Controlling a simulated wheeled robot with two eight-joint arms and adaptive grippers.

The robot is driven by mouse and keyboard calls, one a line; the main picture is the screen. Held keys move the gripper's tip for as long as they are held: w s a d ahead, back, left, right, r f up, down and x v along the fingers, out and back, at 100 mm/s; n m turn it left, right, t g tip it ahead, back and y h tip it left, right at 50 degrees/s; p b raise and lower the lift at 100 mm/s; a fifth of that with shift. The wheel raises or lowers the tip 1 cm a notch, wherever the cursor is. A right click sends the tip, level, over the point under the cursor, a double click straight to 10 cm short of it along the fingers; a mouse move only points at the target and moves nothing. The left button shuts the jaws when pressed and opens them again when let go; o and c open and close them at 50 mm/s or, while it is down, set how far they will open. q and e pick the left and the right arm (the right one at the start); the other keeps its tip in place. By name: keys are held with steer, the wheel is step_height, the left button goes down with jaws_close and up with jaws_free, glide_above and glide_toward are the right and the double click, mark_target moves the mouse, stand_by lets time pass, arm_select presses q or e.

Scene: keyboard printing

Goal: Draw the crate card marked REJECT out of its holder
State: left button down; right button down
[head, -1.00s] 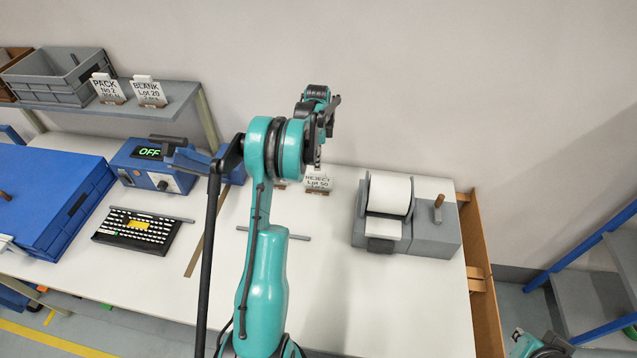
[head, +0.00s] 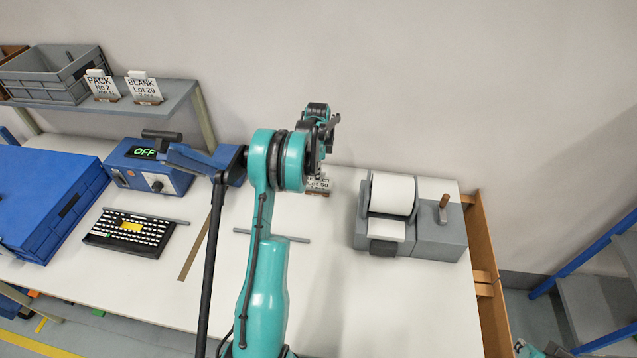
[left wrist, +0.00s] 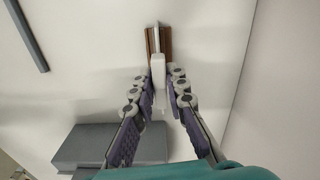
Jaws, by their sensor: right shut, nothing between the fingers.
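The white REJECT card (head: 318,184) stands in a small brown holder (head: 317,194) at the back of the table. My left gripper (head: 319,167) is at the top of the card and hides part of its lettering. In the left wrist view the card (left wrist: 158,65) shows edge-on, upright in the holder (left wrist: 167,42). The left fingers (left wrist: 159,80) are open on either side of the card's near end, with a gap visible on both sides. Only a small part of my right gripper (head: 552,345) shows at the lower right edge, away from the card.
A grey printer with a white roll (head: 391,194) stands right of the card. A grey bar (head: 285,238) lies in front. A keyboard (head: 130,232), a blue OFF unit (head: 150,168) and a blue crate (head: 45,200) are left. PACK (head: 102,86) and BLANK (head: 143,88) cards stand on the shelf.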

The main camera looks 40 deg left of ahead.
arm_select(q)
steer(key=c, duration=2.2)
jaws_free()
jaws_close()
steer(key=shift+r, duration=0.2)
steer(key=shift+r+p, duration=0.8)
steer(key=shift+r, duration=0.75)
steer(key=shift+r, duration=0.15)
steer(key=shift+r+p, duration=1)
steer(key=shift+r, duration=0.9)
